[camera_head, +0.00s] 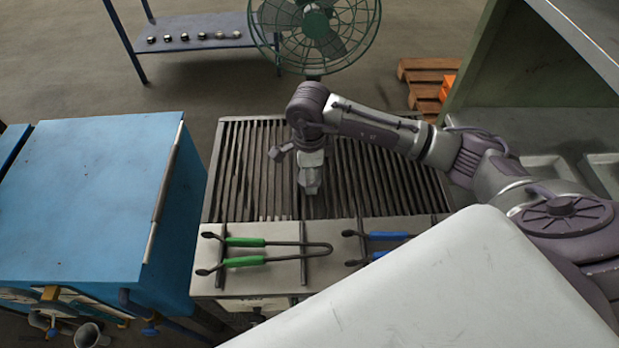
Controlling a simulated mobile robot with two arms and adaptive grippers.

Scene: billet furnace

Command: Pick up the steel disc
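My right arm reaches in from the right, and its gripper (311,188) points down over the slatted grate of the table in the middle. I cannot make out whether its fingers are apart or closed, or whether anything is between them. No steel disc can be clearly identified. Several small round metal pieces (202,36) stand in a row on a blue shelf (200,21) at the back left, far from the gripper; they are too small to tell whether one is the disc. My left gripper is not in view.
Green-handled tongs (246,242) and blue-handled tongs (388,236) lie on the front of the grate table (240,170). A blue cabinet (90,190) stands left. A green fan (315,35) stands behind. A wooden pallet (425,85) lies at back right, near a green-framed bench with trays.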

